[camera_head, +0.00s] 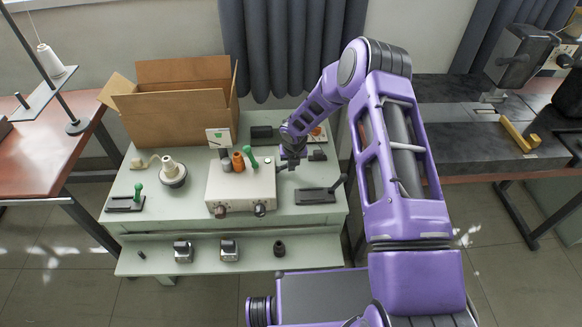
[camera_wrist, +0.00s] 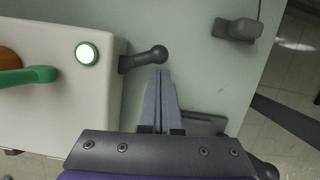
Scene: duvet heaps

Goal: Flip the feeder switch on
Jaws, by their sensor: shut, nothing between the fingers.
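A cream control box (camera_head: 240,190) stands on the pale green table. It has a green lever (camera_head: 250,158) and an orange knob (camera_head: 238,162) on top, and two knobs on its front. In the wrist view the box (camera_wrist: 60,115) shows a round white lamp with a green rim (camera_wrist: 87,54). A dark lever with a ball end (camera_wrist: 150,57) sticks out from its right side. No label names the feeder switch. My gripper (camera_head: 292,162) is shut and empty at the box's right side. In the wrist view its fingertips (camera_wrist: 160,74) are just below the ball end; contact cannot be told.
A black base with a lever (camera_head: 318,195) lies to the right of the box. An open cardboard box (camera_head: 175,115) stands behind. Small metal boxes (camera_head: 183,250) sit on the lower shelf.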

